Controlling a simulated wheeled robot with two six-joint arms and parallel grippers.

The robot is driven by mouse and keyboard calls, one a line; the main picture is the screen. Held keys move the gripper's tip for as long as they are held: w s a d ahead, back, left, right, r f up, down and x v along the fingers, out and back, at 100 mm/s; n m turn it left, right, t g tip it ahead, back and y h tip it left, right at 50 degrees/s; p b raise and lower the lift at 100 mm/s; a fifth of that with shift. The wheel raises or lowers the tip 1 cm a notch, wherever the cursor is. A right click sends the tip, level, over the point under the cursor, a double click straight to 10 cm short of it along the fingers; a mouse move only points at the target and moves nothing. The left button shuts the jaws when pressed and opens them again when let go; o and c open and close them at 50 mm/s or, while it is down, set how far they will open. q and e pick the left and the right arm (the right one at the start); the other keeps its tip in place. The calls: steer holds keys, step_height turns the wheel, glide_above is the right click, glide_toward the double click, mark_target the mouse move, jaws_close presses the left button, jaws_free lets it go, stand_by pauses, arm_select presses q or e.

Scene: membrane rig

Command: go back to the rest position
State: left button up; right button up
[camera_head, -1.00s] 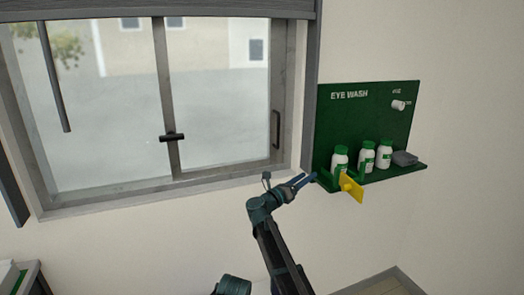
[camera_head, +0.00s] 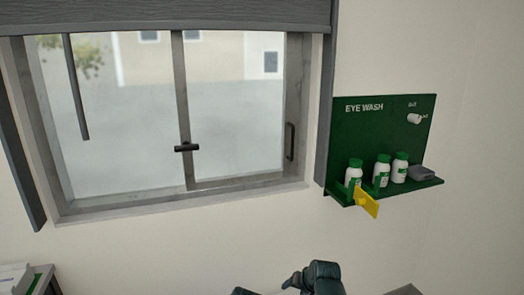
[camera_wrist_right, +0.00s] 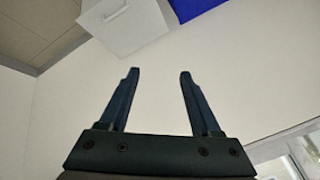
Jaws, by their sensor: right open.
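My right gripper (camera_wrist_right: 157,95) is open in the right wrist view, with nothing between its two dark fingers. In the head view only a small part of it and the dark teal joints of my arm show at the bottom edge, well below the eye wash station. The green eye wash station (camera_head: 385,125) is on the wall at the right. Several white bottles with green caps, one of them a bottle (camera_head: 399,168), stand on its shelf. A yellow flap (camera_head: 366,203) sticks out at the shelf's front left. My left gripper is not in view.
A window (camera_head: 235,110) with a grey frame and a dark handle fills the left and middle. A grey shutter (camera_head: 160,15) hangs above it. A grey unit (camera_head: 40,280) stands at the lower left. The right wrist view shows a white box (camera_wrist_right: 125,25) near the ceiling.

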steer(key=s+d+f+n+g+h, duration=0.1)
steer(key=s+d+f+n+g, duration=0.15)
steer(key=s, duration=0.55)
steer(key=s+d+f+n+g+h, duration=0.1)
steer(key=s+d+g+h, duration=0.2)
steer(key=s, duration=0.4)
steer(key=s+a+n, duration=0.3)
steer(key=s+a, duration=0.2)
steer(key=a, duration=0.5)
steer(key=shift+s+g, duration=0.2)
steer(key=shift+g, duration=0.25)
